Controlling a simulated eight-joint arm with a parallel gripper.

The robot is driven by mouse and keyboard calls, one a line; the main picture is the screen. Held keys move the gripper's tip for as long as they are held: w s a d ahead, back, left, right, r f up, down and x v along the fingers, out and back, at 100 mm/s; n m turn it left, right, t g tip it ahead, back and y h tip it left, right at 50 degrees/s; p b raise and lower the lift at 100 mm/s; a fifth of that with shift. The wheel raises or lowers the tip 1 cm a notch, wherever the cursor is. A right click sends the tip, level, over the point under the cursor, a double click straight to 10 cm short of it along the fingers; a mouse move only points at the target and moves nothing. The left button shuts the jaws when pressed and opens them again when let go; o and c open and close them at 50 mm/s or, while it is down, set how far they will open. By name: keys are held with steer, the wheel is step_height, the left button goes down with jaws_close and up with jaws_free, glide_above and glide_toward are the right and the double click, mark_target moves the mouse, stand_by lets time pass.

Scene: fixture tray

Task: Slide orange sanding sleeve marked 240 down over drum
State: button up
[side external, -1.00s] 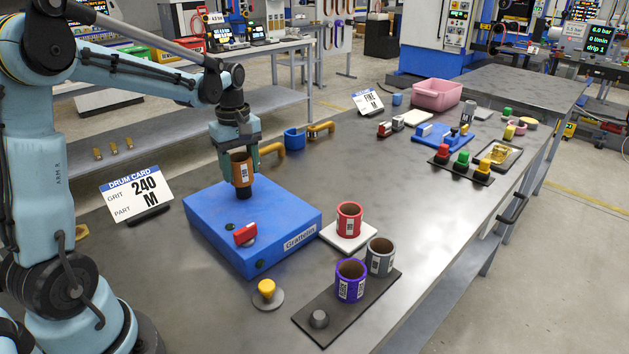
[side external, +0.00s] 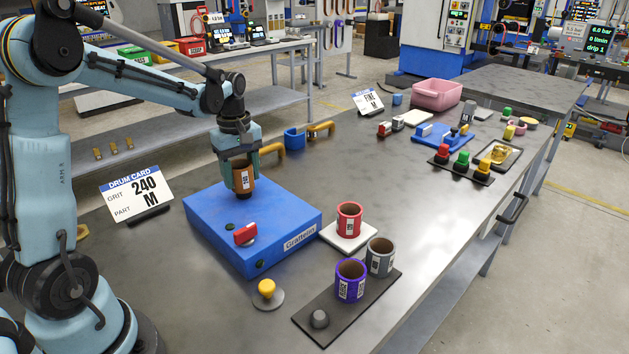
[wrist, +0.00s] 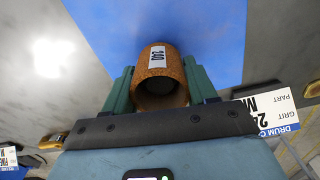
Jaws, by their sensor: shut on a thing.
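The orange-brown sanding sleeve marked 240 (side external: 243,180) stands upright over the blue grinder base (side external: 285,212). My gripper (side external: 241,168) is shut on the sleeve, with one finger on each side. In the wrist view the sleeve (wrist: 158,62) shows its 240 label and a dark opening between the fingers of my gripper (wrist: 160,92). The drum is not clearly visible; the sleeve and gripper cover its place. A small dark part shows at the sleeve's lower end, and I cannot tell how far the sleeve surrounds the drum.
A red knob (side external: 246,234) sits on the base's near side. A drum card (side external: 140,190) reads grit 240, part M. Red (side external: 349,219), grey (side external: 380,257) and purple (side external: 351,281) sleeves stand front right. The table's middle is clear.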

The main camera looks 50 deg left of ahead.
steer(key=shift+f, duration=0.95)
steer(key=o, duration=1.1)
steer(key=shift+r, duration=0.15)
steer(key=shift+r, duration=4.9)
